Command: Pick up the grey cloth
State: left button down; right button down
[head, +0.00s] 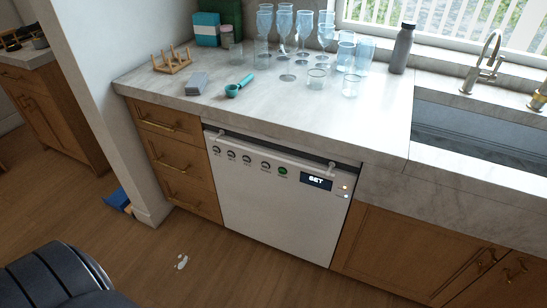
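A small grey folded-looking piece (196,83) lies flat on the left part of the pale stone counter (300,118), near its front edge. It may be the grey cloth; at this size I cannot tell cloth from a block. A teal scoop-like tool (239,86) lies just to its right, apart from it. Neither of my grippers is in view.
A wooden peg rack (172,66) stands behind the grey piece. Many clear glasses (284,35) and a grey bottle (402,48) stand further back. A sink (470,130) is at right. A white dishwasher (270,190) is below. A white scrap (182,262) lies on the floor.

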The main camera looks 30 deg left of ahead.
aim_at(196, 84)
jog(key=u, duration=1)
